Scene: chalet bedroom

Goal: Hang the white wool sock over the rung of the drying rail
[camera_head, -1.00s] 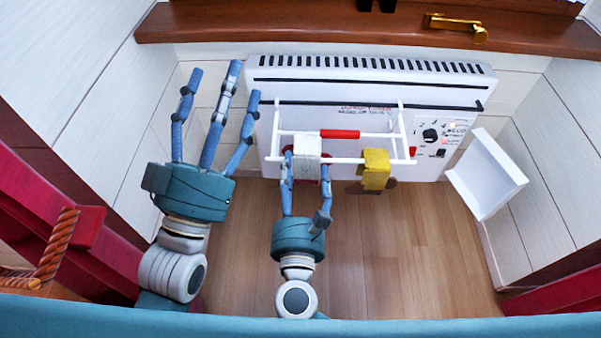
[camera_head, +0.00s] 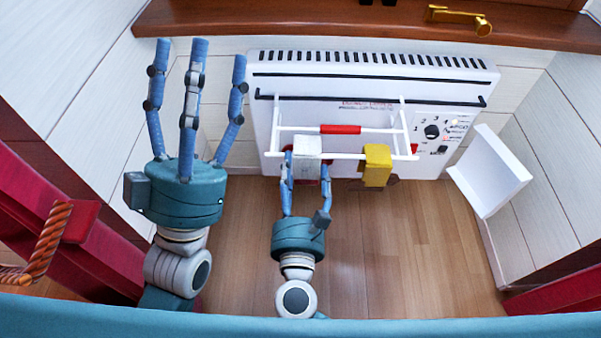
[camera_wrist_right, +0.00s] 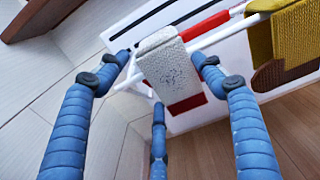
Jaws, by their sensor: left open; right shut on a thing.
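The white wool sock (camera_head: 307,147) lies over the front rung of the drying rail (camera_head: 348,156), left of the rung's middle. In the right wrist view the sock (camera_wrist_right: 170,65) is a knitted white flap hanging down in front of the rung. My right gripper (camera_head: 306,168) is shut on the sock, with fingers at its left and right sides. How far the sock hangs behind the rung is hidden. My left gripper (camera_head: 197,60) is open and empty, raised to the left of the rail, fingers pointing up.
A yellow cloth (camera_head: 377,163) hangs on the same rung, right of the sock. A red sleeve (camera_head: 340,129) sits on the rear rung. The rail is in front of a white heater (camera_head: 370,85). A white tilted tray (camera_head: 490,172) stands at right. The wooden floor (camera_head: 420,240) is clear.

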